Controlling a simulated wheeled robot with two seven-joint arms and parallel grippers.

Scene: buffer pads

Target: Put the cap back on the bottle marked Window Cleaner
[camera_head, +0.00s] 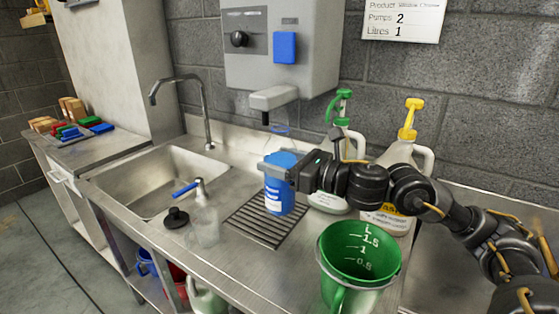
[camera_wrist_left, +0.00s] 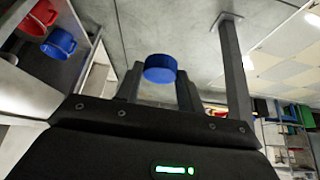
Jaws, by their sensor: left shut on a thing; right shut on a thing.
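A blue cap (camera_wrist_left: 160,68) sits between the fingers of my left gripper (camera_wrist_left: 158,90) in the left wrist view, and the gripper is shut on it. My left gripper does not show in the head view. My right gripper (camera_head: 294,172) is shut on a blue container (camera_head: 279,197) with white print, at the drain grate below the wall dispenser. A clear bottle (camera_head: 205,222) with a blue-topped nozzle stands left of the grate. Two big pale bottles, one with a green pump (camera_head: 342,105) and one with a yellow pump (camera_head: 410,120), stand behind my right arm. Their labels are partly hidden or too small to read.
A green measuring jug (camera_head: 352,262) stands at the counter's front. A black round piece (camera_head: 176,217) lies by the sink (camera_head: 150,182). A wall sign (camera_head: 403,15) reads Window Cleaner, Pumps 2, Litres 1. Coloured blocks or sponges (camera_head: 70,130) lie far left.

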